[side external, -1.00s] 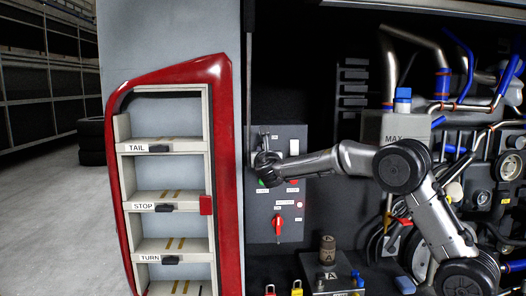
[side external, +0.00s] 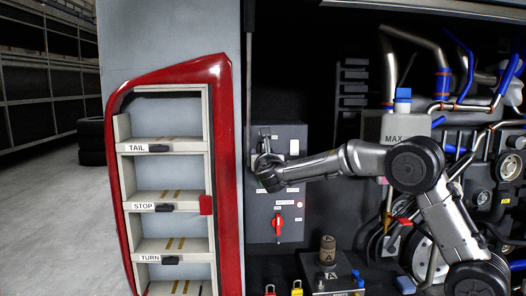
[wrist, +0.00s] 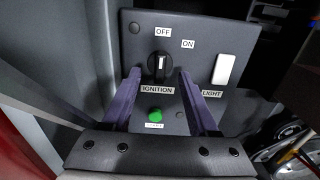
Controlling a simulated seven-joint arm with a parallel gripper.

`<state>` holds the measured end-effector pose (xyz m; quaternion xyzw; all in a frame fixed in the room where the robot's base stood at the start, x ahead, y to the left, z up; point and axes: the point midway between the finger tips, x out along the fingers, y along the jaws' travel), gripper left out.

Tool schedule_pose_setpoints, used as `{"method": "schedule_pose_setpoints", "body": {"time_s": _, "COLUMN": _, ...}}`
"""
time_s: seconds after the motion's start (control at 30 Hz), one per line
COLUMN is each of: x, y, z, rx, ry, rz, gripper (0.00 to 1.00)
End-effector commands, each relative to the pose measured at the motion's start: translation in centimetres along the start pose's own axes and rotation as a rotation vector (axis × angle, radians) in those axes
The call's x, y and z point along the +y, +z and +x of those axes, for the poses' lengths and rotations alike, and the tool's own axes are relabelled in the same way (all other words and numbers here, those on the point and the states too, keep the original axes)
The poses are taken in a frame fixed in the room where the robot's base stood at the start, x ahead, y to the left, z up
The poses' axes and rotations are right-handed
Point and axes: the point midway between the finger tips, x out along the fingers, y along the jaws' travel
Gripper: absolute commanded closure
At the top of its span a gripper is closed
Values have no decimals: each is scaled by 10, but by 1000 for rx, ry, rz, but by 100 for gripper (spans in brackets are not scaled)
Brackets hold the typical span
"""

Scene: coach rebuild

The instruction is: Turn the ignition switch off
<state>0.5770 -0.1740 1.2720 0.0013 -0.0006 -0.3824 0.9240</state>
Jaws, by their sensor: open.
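The ignition switch (wrist: 159,66) is a round black knob with a white mark, on a dark grey panel (wrist: 205,125). The OFF label (wrist: 163,32) is above it, the ON label (wrist: 188,44) up and right, and the IGNITION label (wrist: 157,90) below. The white mark looks close to upright, roughly toward OFF; its exact setting is hard to judge. My gripper (wrist: 159,74) is open, one purple finger on each side of the knob; contact cannot be told. In the side view my gripper (side external: 267,160) is at the panel's upper left and hides the switch.
A white light switch (wrist: 224,69) is right of the knob. A green button (wrist: 155,114) is below, between my fingers. A red rotary switch (side external: 278,225) is lower on the panel. A red-framed shelf (side external: 222,150) stands left; pipes and hoses crowd the right.

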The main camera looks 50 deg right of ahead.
Motion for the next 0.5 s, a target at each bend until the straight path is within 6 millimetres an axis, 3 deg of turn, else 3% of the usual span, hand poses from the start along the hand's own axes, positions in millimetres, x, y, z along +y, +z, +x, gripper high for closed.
{"method": "schedule_pose_setpoints", "body": {"time_s": 0.5, "x": 1, "y": 0, "z": -48, "rx": 0, "ry": 1, "rz": 1, "gripper": 40}}
